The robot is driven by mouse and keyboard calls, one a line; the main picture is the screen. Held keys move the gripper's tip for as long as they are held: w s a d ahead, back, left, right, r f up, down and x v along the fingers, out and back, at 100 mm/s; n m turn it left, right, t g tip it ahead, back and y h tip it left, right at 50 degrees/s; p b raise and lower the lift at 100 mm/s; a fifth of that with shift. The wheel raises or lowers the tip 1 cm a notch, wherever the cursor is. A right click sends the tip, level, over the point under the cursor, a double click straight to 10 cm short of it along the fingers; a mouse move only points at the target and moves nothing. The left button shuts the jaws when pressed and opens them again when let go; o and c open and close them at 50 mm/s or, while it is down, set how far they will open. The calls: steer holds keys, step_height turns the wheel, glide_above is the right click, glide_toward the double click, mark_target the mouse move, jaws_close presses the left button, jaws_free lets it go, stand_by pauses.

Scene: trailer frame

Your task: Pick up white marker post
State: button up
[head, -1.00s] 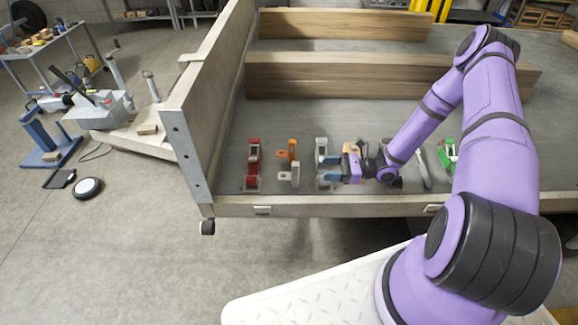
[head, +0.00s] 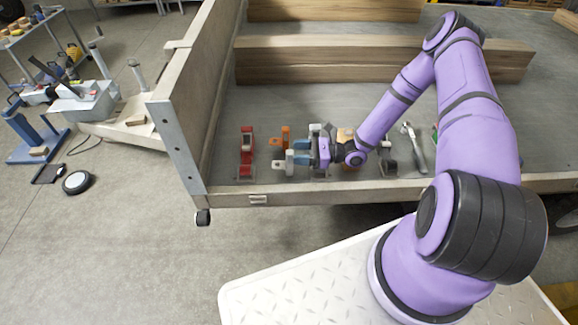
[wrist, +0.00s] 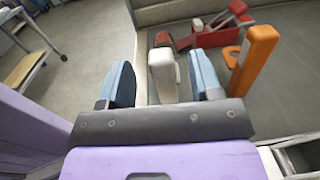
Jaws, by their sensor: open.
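The white marker post (head: 284,166) stands upright on the trailer bed near its front edge, left of my gripper (head: 302,152). In the wrist view the white post (wrist: 163,76) shows between the two blue-grey fingers of my gripper (wrist: 161,80), with a gap on each side. My gripper is open and points left, low over the bed. The lower end of the post is hidden behind the gripper body in the wrist view.
An orange post (head: 286,137) stands just behind the white one, and a red clamp-like piece (head: 246,150) is farther left. The trailer's side wall (head: 190,95) rises beyond them. A grey-white piece (head: 315,132) is close beside my gripper. Timber beams (head: 380,60) lie behind.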

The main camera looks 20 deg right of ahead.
mark_target(289, 151)
steer(key=x, duration=0.3)
steer(key=shift+w+a+f, duration=0.1)
steer(key=shift+w+a, duration=0.05)
steer(key=shift+a, duration=0.2)
jaws_close()
